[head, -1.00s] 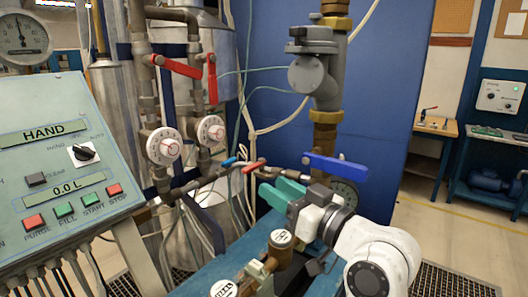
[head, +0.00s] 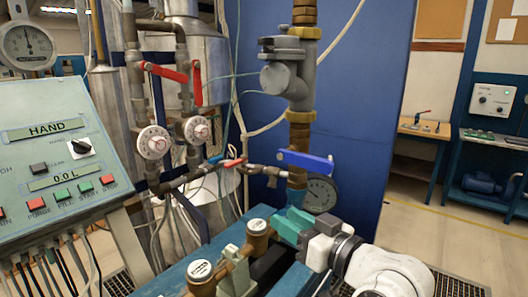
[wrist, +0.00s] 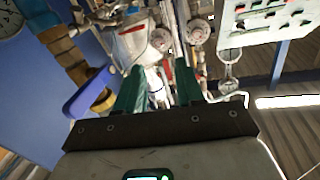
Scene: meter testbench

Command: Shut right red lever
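The right red lever (head: 197,83) hangs upright along the right thin vertical pipe, above the right white dial. The left red lever (head: 166,72) lies nearly crosswise to its pipe, above the left white dial (head: 154,142). My gripper (head: 287,224) has green fingers and is low at the picture's middle right, below the blue lever (head: 305,160) and well apart from both upper red levers. In the wrist view my gripper (wrist: 158,85) shows its two fingers spread with nothing clearly between them.
A small red handle (head: 234,162) and a blue one sit on the low horizontal pipe. The thick pipe (head: 300,85) stands right of the levers. The control panel (head: 52,170) is at left. Brass meters (head: 257,226) sit on the blue bench close to my gripper.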

